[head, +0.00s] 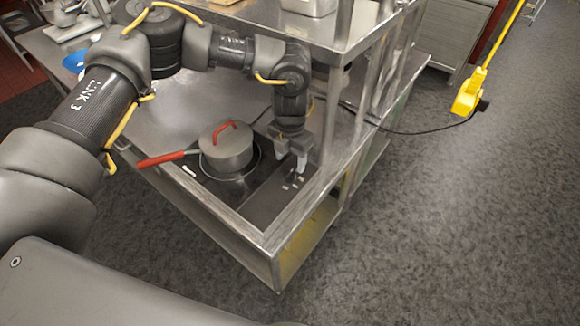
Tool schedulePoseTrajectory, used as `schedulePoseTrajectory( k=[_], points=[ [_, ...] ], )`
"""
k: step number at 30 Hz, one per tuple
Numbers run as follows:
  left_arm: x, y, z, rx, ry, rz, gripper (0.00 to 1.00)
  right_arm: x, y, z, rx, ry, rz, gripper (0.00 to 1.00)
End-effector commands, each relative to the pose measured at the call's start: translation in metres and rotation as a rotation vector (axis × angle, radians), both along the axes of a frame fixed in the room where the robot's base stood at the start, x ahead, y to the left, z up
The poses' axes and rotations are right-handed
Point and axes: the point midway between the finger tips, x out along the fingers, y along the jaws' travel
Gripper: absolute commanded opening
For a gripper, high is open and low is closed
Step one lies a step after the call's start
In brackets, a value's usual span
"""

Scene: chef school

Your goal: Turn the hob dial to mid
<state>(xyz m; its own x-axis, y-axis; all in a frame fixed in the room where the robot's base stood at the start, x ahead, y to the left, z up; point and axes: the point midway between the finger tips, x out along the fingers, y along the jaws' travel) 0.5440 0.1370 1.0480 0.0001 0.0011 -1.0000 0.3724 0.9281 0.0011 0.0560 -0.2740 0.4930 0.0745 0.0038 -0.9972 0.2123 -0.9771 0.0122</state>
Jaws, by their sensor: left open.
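The black hob (262,208) is set in the corner of a steel table. A grey lidded pan (226,160) with a red lid handle and a long red handle stands on its left part. My left gripper (290,166) points down over the right part of the hob, its pale fingers apart and empty. Small light marks show on the hob panel just below the fingers. The dial itself is too small or too hidden by the gripper to make out, and I cannot tell whether the fingers touch it. My right gripper is not in view.
A steel post (331,115) and upper shelf (310,27) stand close beside my left arm. The floor (460,220) at right is clear.

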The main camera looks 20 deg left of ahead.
Motion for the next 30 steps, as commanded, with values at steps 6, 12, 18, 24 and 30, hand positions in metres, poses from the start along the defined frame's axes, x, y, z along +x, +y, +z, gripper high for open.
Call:
schedulePoseTrajectory(
  k=[6,12,18,24,30],
  points=[
    [-0.001,0.002,-0.036,0.001,0.003,0.004,0.56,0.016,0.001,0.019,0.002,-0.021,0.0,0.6],
    [-0.001,0.001,-0.055,-0.001,0.001,0.004,0.56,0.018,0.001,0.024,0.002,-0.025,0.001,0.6],
    [-0.001,0.001,-0.06,-0.001,0.0,0.003,0.56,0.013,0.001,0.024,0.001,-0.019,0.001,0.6],
    [-0.001,0.001,-0.06,-0.001,0.0,0.003,0.48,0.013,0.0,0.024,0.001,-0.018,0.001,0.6],
    [-0.001,0.001,-0.06,-0.001,0.0,0.003,0.22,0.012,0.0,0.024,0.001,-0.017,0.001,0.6]
  ],
)
